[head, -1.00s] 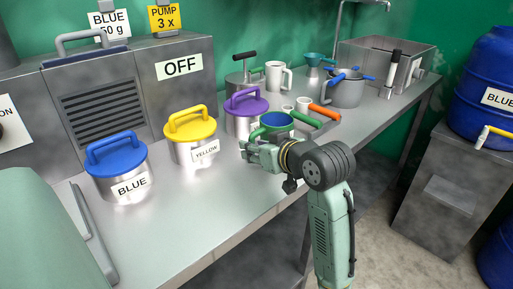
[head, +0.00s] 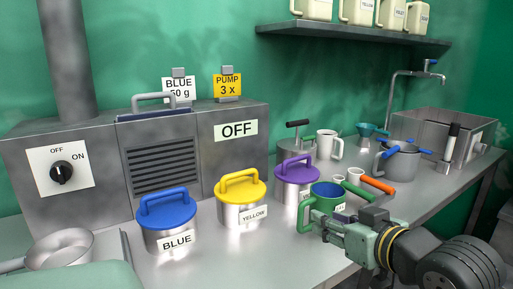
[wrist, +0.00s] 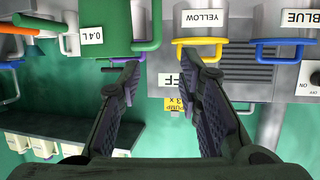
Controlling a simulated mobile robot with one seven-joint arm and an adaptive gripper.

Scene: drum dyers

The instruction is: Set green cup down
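The green cup (head: 327,196) is upright at the bench's front edge area, right of the yellow-lidded pot. It looks as if it stands on the bench, but my gripper hides its base in the head view. Its handle points left. My gripper (head: 322,226) is close in front of the cup. In the wrist view, turned upside down, my gripper (wrist: 163,66) has its two fingers spread with nothing between the tips. The cup's green handle (wrist: 155,28) is just beyond the tips, and its body with a 0.4 L label (wrist: 70,32) is to the left.
Blue-lidded (head: 167,221), yellow-lidded (head: 242,200) and purple-lidded (head: 296,172) pots line the steel bench (head: 222,263). An orange-handled tool (head: 378,184) lies right of the cup. A white mug (head: 329,145) and a grey pot (head: 398,163) stand behind. Bare bench lies in front of the lidded pots.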

